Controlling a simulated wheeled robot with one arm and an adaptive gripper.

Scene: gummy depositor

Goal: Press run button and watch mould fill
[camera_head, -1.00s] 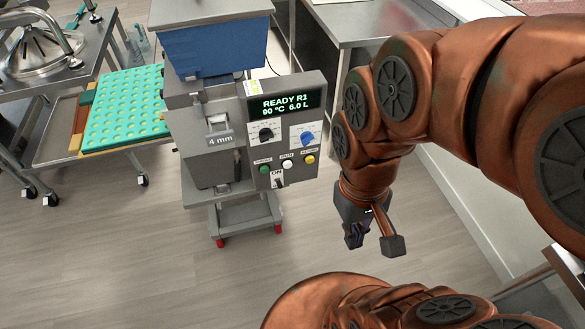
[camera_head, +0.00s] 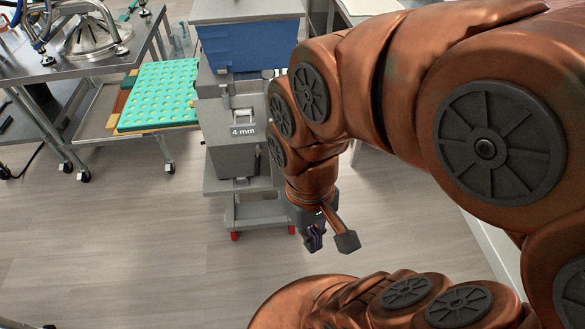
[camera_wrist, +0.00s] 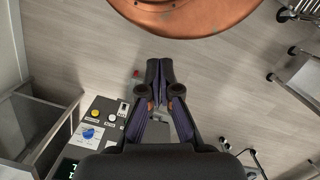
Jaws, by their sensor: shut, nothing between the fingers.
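The depositor stands in the middle of the head view, with a blue hopper (camera_head: 235,45) above a grey body (camera_head: 238,158) marked "4 mm". My arm covers its control panel there. In the wrist view the panel (camera_wrist: 82,150) lies at lower left, with a yellow button (camera_wrist: 95,114), a white button (camera_wrist: 110,119), a blue knob (camera_wrist: 88,133) and a switch (camera_wrist: 123,108). My gripper (camera_head: 330,242) is shut and empty, apart from the panel; it also shows in the wrist view (camera_wrist: 160,75). The teal mould (camera_head: 160,92) with round cavities lies left of the depositor; I cannot make out any filling.
A steel table (camera_head: 95,66) with a domed metal device (camera_head: 95,38) stands at the left. The depositor's stand (camera_head: 262,211) has red-footed casters. The wood floor (camera_head: 140,250) in front is clear. A grey open-sided unit (camera_wrist: 30,125) is at the wrist view's left.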

